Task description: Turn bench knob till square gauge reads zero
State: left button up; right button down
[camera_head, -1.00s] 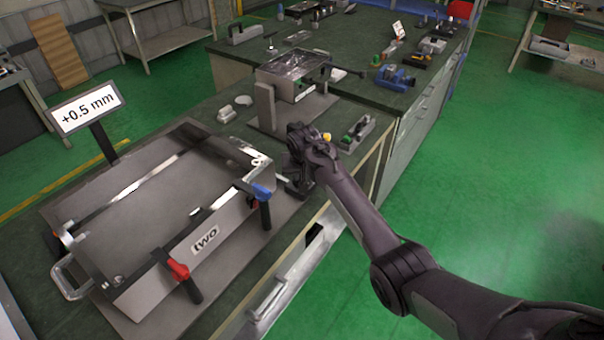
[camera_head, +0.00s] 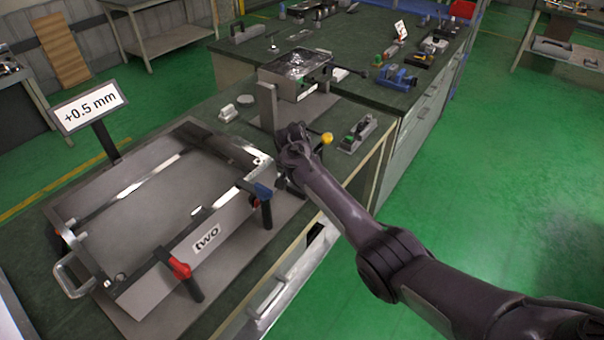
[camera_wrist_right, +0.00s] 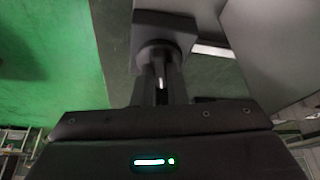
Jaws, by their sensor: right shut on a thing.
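A white display (camera_head: 90,107) on a dark post reads "+0.5 mm" at the left of the bench. In the right wrist view my gripper (camera_wrist_right: 161,88) is shut on a dark round knob (camera_wrist_right: 160,54) below a dark block. My left gripper is not in view.
A raised metal box (camera_head: 297,75) on a stand is behind my right arm. A blue vise (camera_head: 396,77) is farther back. Green floor is open at right.

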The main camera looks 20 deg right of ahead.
jog(key=c, duration=1.4)
grip_release()
jog(key=shift+c, duration=0.2)
jog(key=b+v, duration=0.1)
jog(key=v, duration=0.7)
jog(key=shift+f, duration=0.15)
